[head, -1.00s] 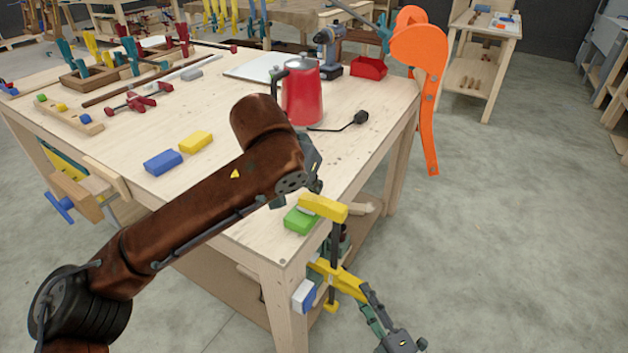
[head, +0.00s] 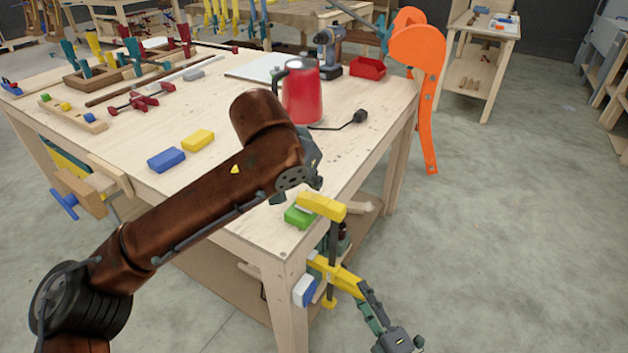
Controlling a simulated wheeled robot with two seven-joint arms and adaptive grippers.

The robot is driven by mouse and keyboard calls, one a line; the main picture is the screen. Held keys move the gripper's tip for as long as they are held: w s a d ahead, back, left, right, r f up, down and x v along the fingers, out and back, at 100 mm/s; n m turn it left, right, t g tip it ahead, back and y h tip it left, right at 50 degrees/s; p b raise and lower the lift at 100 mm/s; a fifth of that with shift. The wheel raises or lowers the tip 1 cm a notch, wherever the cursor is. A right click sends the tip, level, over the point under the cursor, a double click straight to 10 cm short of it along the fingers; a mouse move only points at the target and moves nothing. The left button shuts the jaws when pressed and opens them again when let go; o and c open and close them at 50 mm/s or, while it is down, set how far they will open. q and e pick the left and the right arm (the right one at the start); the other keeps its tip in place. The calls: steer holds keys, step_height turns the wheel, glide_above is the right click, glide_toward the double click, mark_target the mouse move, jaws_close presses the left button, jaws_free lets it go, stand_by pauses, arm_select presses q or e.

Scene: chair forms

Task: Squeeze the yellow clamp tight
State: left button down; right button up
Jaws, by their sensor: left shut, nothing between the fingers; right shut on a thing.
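The yellow clamp has its upper jaw (head: 321,206) over a green block (head: 297,217) at the near corner of the workbench (head: 230,215). Its dark bar hangs down beyond the bench edge, and its lower yellow part (head: 345,278) sits below, beside the bench leg. My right gripper (head: 369,303) comes from the lower right and is shut on that lower yellow part. My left gripper (head: 300,188) is at the end of the brown arm, just left of and above the upper jaw. Its fingers are mostly hidden by the arm; it is shut and empty.
A blue-and-white block (head: 304,291) is by the bench leg under the clamp. Blue (head: 166,159) and yellow (head: 198,140) blocks, a red jug (head: 301,92) and a black-ended cord (head: 360,116) are on the bench. An orange form (head: 418,50) stands at its right. Floor at right is clear.

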mark_target(314, 196)
arm_select(q)
steer(key=shift+w+f, duration=0.4)
steer(key=shift+w, duration=0.1)
arm_select(e)
steer(key=shift+w+f, duration=0.4)
steer(key=shift+f, duration=0.2)
arm_select(q)
steer(key=shift+s+r, duration=0.2)
steer(key=shift+s, duration=0.1)
arm_select(e)
steer(key=shift+s, duration=0.2)
arm_select(q)
steer(key=shift+w+f, duration=0.15)
arm_select(e)
steer(key=shift+w, duration=0.1)
steer(key=shift+f, duration=0.15)
arm_select(q)
steer(key=shift+s+a, duration=0.25)
steer(key=shift+s, duration=0.25)
steer(key=shift+f, duration=1.4)
stand_by(1.0)
